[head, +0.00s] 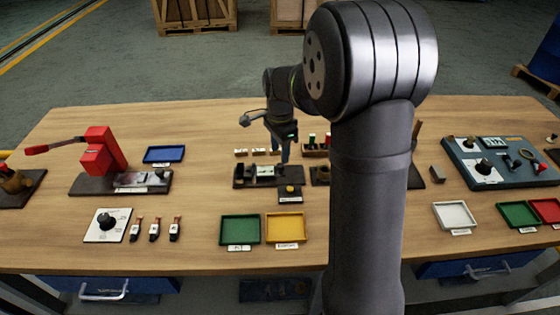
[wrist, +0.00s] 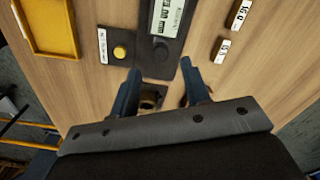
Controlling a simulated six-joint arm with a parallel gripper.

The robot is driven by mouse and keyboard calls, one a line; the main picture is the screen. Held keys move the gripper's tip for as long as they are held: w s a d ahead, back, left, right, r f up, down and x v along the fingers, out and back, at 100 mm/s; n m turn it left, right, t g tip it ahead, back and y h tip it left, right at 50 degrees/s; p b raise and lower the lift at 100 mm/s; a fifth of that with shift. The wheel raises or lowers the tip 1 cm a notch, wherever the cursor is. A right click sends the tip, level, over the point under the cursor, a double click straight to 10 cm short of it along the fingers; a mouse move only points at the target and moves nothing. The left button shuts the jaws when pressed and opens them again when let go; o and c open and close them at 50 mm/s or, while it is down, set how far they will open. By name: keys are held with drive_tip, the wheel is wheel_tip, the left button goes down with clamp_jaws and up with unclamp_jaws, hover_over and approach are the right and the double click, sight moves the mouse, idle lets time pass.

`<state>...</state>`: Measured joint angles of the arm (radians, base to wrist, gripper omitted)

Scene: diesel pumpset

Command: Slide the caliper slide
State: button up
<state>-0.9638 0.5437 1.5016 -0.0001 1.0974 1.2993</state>
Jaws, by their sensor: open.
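The caliper station lies mid-table on a dark base (head: 241,182). Its light display (head: 265,171) shows beside my gripper. In the wrist view the display (wrist: 167,16) with dark digits sits on a dark body (wrist: 158,62) that has a round dark knob. I cannot tell for sure which part is the slide. My gripper (head: 284,157) points down at the station. In the wrist view its blue-grey fingers (wrist: 161,72) are apart, on either side of the dark body's near end. A small brownish part (wrist: 150,97) shows between the fingers, partly hidden by the gripper.
A pad with a yellow button (wrist: 120,52) and a label sits beside the body. Small labelled blocks (wrist: 228,48) lie opposite. A green tray (head: 240,229) and a yellow tray (head: 286,227) stand in front. A red lever press (head: 100,152) is at left, an instrument panel (head: 500,162) at right.

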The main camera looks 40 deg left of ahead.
sight(280, 165)
wheel_tip(280, 165, down, 5)
drive_tip(key=shift+f, duration=0.1)
idle(0.3)
clamp_jaws()
